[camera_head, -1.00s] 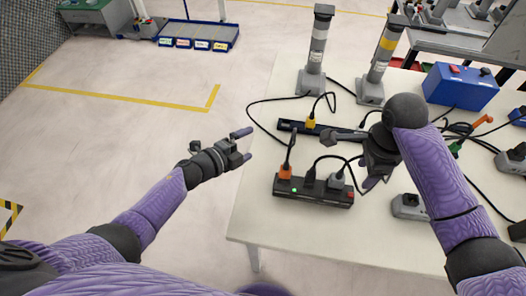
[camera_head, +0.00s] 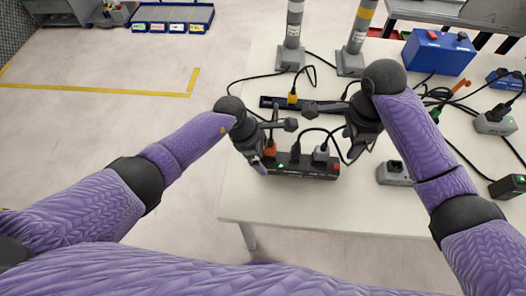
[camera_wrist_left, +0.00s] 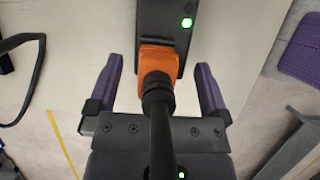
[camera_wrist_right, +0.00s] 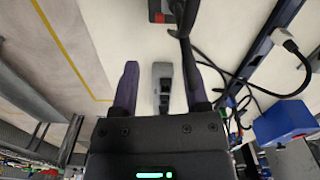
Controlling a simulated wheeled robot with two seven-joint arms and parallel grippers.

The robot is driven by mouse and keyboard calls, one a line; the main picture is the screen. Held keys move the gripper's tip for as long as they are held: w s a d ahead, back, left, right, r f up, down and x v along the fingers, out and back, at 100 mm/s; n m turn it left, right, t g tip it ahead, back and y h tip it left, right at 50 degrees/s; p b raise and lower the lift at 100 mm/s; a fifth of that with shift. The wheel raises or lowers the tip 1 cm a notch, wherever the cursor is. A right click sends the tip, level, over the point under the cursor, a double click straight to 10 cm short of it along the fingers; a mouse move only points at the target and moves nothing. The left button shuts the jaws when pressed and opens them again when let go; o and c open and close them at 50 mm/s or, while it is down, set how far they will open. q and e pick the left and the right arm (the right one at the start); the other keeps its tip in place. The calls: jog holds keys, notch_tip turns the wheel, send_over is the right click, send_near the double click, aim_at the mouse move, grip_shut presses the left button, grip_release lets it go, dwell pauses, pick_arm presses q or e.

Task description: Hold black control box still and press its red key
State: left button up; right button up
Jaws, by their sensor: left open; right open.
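The black control box (camera_head: 312,172) lies on the white table, with a green light at its left end and its red key (camera_head: 336,166) at its right end. Orange, black and grey plugs stand in it. My left gripper (camera_head: 262,158) is open at the box's left end. In the left wrist view its fingers (camera_wrist_left: 159,66) stand apart on either side of the orange plug (camera_wrist_left: 157,60). My right gripper (camera_head: 352,152) is open and empty near the box's right end. The red key shows at the top of the right wrist view (camera_wrist_right: 158,17), beyond the open fingers (camera_wrist_right: 162,70).
A grey socket box (camera_head: 395,174) stands right of the control box. A black strip with a yellow plug (camera_head: 292,98) lies behind it. Grey posts (camera_head: 291,45) and a blue box (camera_head: 438,52) stand at the back. Loose cables cross the table; its front is clear.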

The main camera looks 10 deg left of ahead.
pick_arm(q)
jog(key=shift+d+f, duration=0.1)
jog(key=shift+f, duration=0.15)
jog(key=c, duration=1.3)
grip_shut()
pick_arm(e)
grip_shut()
dwell(0.4)
